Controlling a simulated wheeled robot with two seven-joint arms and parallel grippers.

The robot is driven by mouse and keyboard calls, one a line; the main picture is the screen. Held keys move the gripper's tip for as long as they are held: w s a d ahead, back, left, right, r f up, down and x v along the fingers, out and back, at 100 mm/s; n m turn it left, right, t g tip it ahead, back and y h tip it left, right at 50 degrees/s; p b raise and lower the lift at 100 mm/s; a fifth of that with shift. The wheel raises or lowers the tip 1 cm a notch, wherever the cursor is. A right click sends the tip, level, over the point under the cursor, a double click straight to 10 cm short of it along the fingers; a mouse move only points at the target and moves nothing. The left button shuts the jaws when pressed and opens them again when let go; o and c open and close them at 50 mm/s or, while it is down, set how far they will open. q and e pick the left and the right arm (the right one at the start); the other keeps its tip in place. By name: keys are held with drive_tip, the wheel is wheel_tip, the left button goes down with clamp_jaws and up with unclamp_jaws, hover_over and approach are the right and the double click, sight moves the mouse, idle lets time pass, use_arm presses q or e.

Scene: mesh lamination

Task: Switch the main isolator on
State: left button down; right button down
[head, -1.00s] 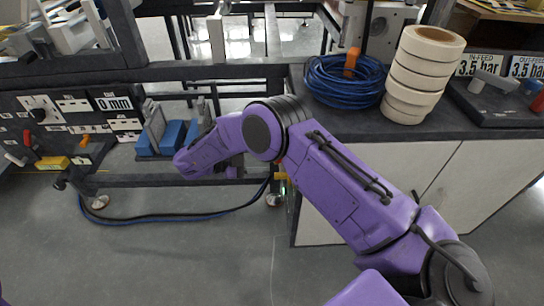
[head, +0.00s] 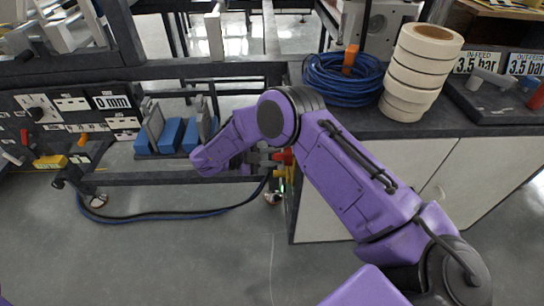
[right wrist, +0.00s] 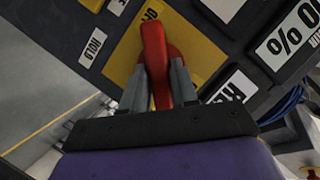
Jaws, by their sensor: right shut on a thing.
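The main isolator shows in the right wrist view as a red handle (right wrist: 154,50) on a yellow plate (right wrist: 193,38), whose lettering is partly hidden. My right gripper (right wrist: 158,88) is shut on this handle, one grey finger on each side. In the head view my right gripper (head: 264,158) is small and partly behind my purple arm. A red part (head: 283,156) and a yellow part (head: 284,173) show beside it at the cabinet's left end. The handle's exact switch position is hard to read. My left gripper is not in view.
Labels reading HOLD (right wrist: 92,43) and a percentage (right wrist: 292,38) flank the plate. Blue cable coil (head: 345,80) and stacked tape rolls (head: 418,75) stand on the counter. A panel of controls (head: 70,118) is at left. Open floor (head: 180,260) lies in front.

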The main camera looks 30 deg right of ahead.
drive_tip(key=shift+w+d+r+n+g+y+p, duration=0.1)
drive_tip(key=shift+n+g+y+p, duration=0.35)
drive_tip(key=shift+n, duration=0.5)
drive_tip(key=shift+w+d+n+g+y+p, duration=0.15)
drive_tip(key=shift+n+g+y+p, duration=0.3)
drive_tip(key=shift+n, duration=0.55)
drive_tip(key=shift+w+a+r+n+g+y+p, duration=0.1)
drive_tip(key=shift+n+g+y+p, duration=0.15)
drive_tip(key=shift+n+g+y, duration=0.5)
drive_tip(key=shift+n+h, duration=0.25)
drive_tip(key=shift+n, duration=0.05)
drive_tip(key=shift+d, duration=0.1)
drive_tip(key=c, duration=1)
unclamp_jaws()
drive_tip(key=shift+o, duration=0.2)
